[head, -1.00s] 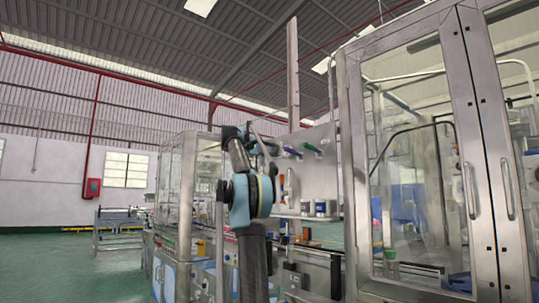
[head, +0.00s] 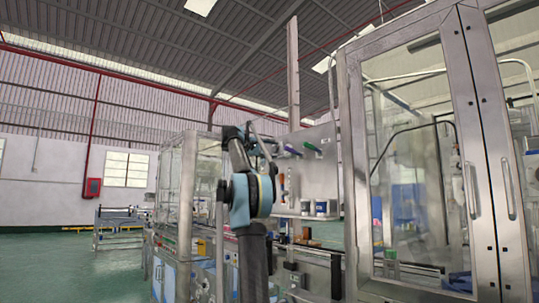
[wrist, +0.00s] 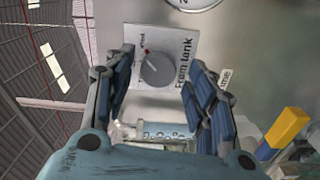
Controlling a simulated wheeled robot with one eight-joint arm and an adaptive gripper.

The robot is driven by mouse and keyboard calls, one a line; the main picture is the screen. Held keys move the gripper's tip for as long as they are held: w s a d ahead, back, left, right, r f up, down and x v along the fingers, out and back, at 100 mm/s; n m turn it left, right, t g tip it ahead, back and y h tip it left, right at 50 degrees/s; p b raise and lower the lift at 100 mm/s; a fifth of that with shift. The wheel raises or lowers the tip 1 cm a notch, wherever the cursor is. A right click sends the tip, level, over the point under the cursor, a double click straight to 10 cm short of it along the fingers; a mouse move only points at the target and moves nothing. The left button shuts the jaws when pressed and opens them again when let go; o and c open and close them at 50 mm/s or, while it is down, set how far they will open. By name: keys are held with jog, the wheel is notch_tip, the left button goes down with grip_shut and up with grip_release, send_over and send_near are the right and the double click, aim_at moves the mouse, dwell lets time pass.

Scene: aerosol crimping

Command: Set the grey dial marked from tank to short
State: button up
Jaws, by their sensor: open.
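The grey dial (wrist: 155,69) is a round knob on a pale square plate (wrist: 177,42) on a metal panel. The plate reads "From tank" in the wrist view. A small red mark shows near the dial's upper-left edge, by small lettering that I cannot read surely. My gripper (wrist: 158,66) is open, with one blue-padded finger on each side of the dial. The dial appears between the fingers, and I see no grip on it. The remaining distance to the panel is hard to judge. In the head view the dial cannot be made out behind my arm.
A round white gauge (wrist: 190,2) sits above the plate. A yellow block (wrist: 287,127) is at the lower right. In the head view, the tool panel (head: 311,174) carries several handles and cups. A glass-doored metal cabinet (head: 485,160) stands at right; open green floor lies at left.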

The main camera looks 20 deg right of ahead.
jog(key=v, duration=1.2)
dwell(0.6)
